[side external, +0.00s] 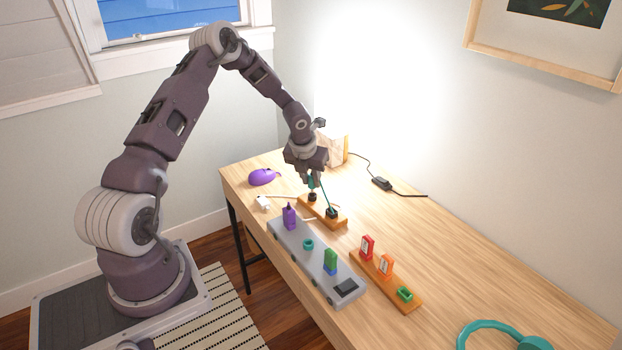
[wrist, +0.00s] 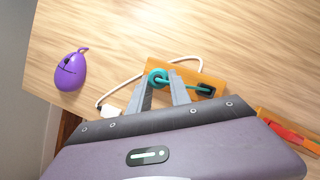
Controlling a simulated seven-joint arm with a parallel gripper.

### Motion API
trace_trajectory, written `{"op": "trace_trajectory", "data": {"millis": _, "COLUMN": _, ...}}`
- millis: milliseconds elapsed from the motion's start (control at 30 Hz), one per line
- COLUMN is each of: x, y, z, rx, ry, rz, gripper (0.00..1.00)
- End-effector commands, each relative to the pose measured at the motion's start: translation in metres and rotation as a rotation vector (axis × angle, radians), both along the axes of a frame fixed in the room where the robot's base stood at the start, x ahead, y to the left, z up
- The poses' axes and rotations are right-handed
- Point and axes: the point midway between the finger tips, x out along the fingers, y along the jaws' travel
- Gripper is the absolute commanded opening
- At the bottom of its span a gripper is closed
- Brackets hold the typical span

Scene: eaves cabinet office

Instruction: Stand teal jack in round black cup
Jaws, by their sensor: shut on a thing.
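My gripper (side external: 313,181) points down over the small wooden block at the far left of the desk. It is shut on the teal jack (side external: 311,183), which also shows as a teal ring shape by the fingertips in the wrist view (wrist: 156,76). The round black cup (side external: 312,197) is directly below the jack on the wooden block (wrist: 190,73). Whether the jack's lower end is inside the cup or just above it I cannot tell.
A purple mouse-shaped thing (side external: 263,177) and a white plug (side external: 263,202) lie nearby. Another wooden block (side external: 412,303) holds red, orange and green pieces. Teal headphones (side external: 490,325) lie front right. The desk's right side is mostly clear.

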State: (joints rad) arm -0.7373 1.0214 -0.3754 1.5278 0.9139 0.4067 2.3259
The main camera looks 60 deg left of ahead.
Motion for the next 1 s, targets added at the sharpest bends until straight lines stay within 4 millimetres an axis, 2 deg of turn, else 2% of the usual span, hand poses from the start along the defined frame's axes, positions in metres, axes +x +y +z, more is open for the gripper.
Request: {"op": "trace_trajectory", "data": {"millis": 1000, "x": 0.0, "y": 0.0, "z": -0.021, "rx": 0.0, "ry": 0.0, "rz": 0.0, "gripper": 0.0}}
